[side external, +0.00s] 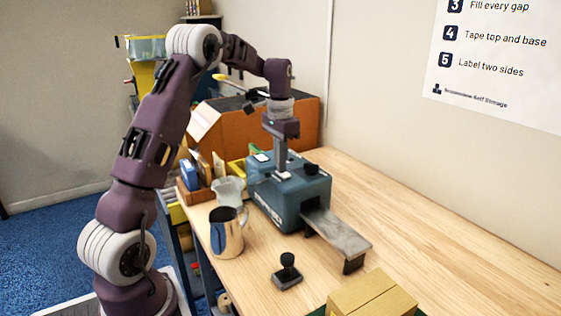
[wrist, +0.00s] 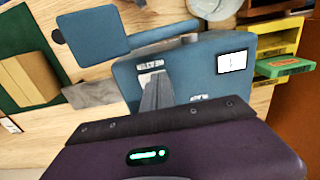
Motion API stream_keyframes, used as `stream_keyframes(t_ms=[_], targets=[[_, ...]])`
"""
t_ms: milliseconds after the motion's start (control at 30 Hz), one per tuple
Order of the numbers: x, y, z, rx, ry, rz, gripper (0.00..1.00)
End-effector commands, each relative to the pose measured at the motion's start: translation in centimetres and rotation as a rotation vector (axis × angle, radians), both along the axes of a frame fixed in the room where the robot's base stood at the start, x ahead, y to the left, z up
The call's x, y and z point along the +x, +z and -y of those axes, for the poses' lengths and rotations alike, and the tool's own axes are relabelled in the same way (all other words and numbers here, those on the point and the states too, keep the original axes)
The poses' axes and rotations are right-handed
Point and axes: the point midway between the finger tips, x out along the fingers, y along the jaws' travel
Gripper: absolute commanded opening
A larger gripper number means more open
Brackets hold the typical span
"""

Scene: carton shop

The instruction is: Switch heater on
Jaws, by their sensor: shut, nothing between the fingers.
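A blue-grey machine (side external: 262,197) with a flat metal tongue (side external: 338,232) at its front stands on the bench; no separate heater is plainly identifiable. In the wrist view its top (wrist: 185,72) carries a small pale switch-like part (wrist: 150,65), a second small pale part (wrist: 199,98) and a white display (wrist: 233,62). My gripper (side external: 282,173) points down over the machine's top, fingers together and empty. In the wrist view the fingertips (wrist: 152,76) are close to the first pale part and partly cover its surroundings. I cannot tell whether they touch, nor the switch position.
A metal pitcher (side external: 227,238) and a clear container (side external: 229,191) stand left of the machine. A black-knobbed stamp (side external: 287,272) and a carton (side external: 372,296) are in front. An orange-brown box (side external: 240,128) stands behind. The bench's right side is clear.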

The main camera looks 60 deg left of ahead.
Motion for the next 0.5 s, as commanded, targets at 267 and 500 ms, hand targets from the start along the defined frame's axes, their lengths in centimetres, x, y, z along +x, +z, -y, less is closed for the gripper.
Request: stream_keyframes(t_ms=[267,500], targets=[[-0.1,-0.5,-0.1,-0.033,0.001,-0.004,0.00],[-0.1,-0.4,0.8,-0.036,0.001,-0.007,0.00]])
